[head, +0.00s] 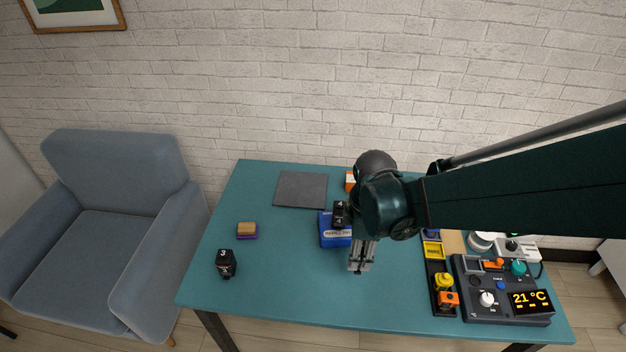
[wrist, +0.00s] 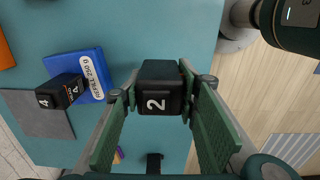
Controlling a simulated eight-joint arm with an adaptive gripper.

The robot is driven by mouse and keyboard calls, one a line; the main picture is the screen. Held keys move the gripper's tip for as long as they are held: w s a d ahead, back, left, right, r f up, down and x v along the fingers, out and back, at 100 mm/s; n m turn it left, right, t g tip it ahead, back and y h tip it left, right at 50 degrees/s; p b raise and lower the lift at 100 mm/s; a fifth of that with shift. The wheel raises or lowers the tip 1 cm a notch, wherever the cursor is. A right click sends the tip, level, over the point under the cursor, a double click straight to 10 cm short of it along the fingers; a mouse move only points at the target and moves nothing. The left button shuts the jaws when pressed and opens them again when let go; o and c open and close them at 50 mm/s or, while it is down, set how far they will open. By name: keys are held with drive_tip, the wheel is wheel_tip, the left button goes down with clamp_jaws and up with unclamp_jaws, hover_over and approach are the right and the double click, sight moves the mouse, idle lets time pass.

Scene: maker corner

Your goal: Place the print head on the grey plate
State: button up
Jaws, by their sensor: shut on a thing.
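My gripper (head: 362,256) is low over the front middle of the table. In the wrist view its green-padded fingers (wrist: 159,92) are shut on a black print head marked 2 (wrist: 156,103); the head view does not clearly show it. The grey plate (head: 301,189) lies flat and bare at the back left of the table, left of and behind my gripper; it also shows in the wrist view (wrist: 30,112). A black print head marked 4 (head: 340,214) is on a blue refill box (head: 333,239). A black print head marked 3 (head: 225,262) stands at the front left.
A wood-and-purple block (head: 247,230) sits on the left of the table (head: 290,285). An orange thing (head: 350,181) is partly hidden behind my arm. A control unit with a 21 °C display (head: 505,292) and a tray of coloured parts (head: 438,285) fill the right end.

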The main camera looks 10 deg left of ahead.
drive_tip(key=shift+r, duration=1.95)
drive_tip(key=shift+w+a+r, duration=0.2)
drive_tip(key=shift+w+a, duration=0.1)
drive_tip(key=shift+w, duration=0.3)
drive_tip(key=shift+w+a+r, duration=0.2)
drive_tip(key=shift+w+a, duration=0.05)
drive_tip(key=shift+w, duration=0.35)
drive_tip(key=w+a+r, duration=0.1)
drive_tip(key=w+a, duration=0.2)
drive_tip(key=w, duration=0.3)
drive_tip(key=w+a+r+p, duration=0.1)
drive_tip(key=w+a, duration=0.2)
drive_tip(key=w, duration=0.4)
drive_tip(key=w+a, duration=0.4)
drive_tip(key=w, duration=0.2)
drive_tip(key=p, duration=0.2)
hover_over(302, 187)
wheel_tip(302, 187, down, 3)
drive_tip(key=shift+f, duration=2.35)
drive_tip(key=shift+f+b, duration=0.6)
drive_tip(key=shift+f, duration=2.55)
drive_tip(key=shift+s+f, duration=0.1)
drive_tip(key=shift+f, duration=1.75)
